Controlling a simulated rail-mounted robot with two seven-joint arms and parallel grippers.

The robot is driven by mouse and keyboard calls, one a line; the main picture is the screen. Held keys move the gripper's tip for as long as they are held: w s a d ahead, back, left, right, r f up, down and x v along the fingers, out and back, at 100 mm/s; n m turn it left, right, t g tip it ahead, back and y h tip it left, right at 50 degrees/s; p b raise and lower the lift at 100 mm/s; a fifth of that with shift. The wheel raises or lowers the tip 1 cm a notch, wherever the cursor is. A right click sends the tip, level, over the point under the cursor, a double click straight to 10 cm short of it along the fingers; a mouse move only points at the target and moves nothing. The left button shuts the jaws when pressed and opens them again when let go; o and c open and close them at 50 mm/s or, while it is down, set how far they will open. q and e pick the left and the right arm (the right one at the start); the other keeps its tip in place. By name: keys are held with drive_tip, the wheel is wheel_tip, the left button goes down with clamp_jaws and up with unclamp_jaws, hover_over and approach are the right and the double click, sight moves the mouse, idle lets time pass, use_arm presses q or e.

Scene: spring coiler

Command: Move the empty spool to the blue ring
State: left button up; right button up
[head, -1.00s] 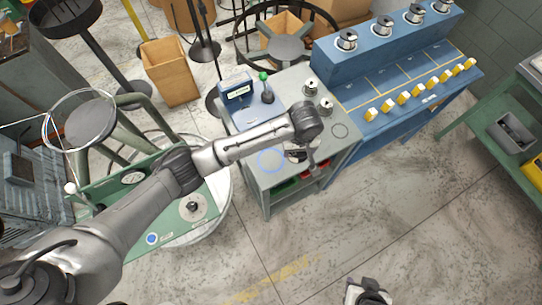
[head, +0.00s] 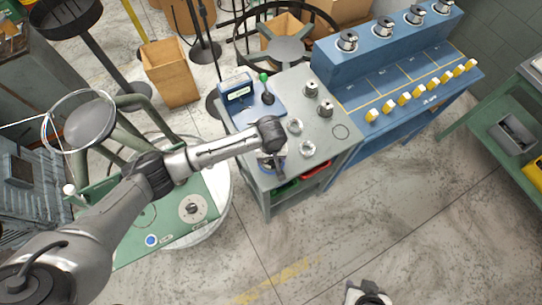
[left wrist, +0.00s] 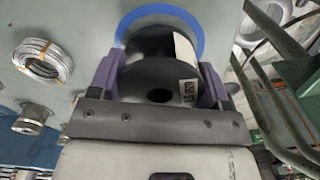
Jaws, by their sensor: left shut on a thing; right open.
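The black spool (left wrist: 140,82) with a white label is between the purple fingers of my left gripper (left wrist: 158,84) in the left wrist view. My left gripper (head: 269,160) is shut on it over the front left of the grey cart in the head view. The blue ring (left wrist: 194,25) shows as an arc behind the spool; the rest is hidden by the spool and gripper. The spool appears over the ring, but I cannot tell whether it touches the surface. My right gripper (head: 368,294) is at the bottom edge, away from the cart, open and partly cut off.
The grey cart top (head: 325,128) carries two wire coils (head: 295,126) (head: 307,148), two metal cylinders (head: 312,88) (head: 326,108) and a blue device (head: 238,92) with a green-knobbed lever. A blue bench (head: 390,75) stands right. A green panel (head: 175,225) lies left.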

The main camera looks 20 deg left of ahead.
use_arm(q)
drive_tip(key=shift+f, duration=0.3)
drive_tip(key=shift+f, duration=0.1)
drive_tip(key=o, duration=1)
drive_tip(key=shift+c, duration=0.2)
wheel_tip(320, 180, up, 12)
drive_tip(key=p, duration=0.1)
drive_tip(key=shift+p, duration=0.35)
drive_tip(key=s+d+f+m+t+h, duration=0.1)
drive_tip(key=s+d+f+m, duration=0.15)
drive_tip(key=s, duration=0.45)
drive_tip(key=s+d+f+m+t+h, duration=0.1)
drive_tip(key=s+f+m+h, duration=0.15)
drive_tip(key=s, duration=0.45)
drive_tip(key=s+a+m+t+y, duration=0.1)
drive_tip(key=s+a+m+y, duration=0.1)
drive_tip(key=s+a, duration=0.8)
drive_tip(key=s+y, duration=0.1)
drive_tip(key=s, duration=0.2)
drive_tip(key=shift+s+a+r+m+t, duration=0.15)
drive_tip(key=shift+s+a+m+t, duration=0.15)
drive_tip(key=shift+a+m, duration=0.1)
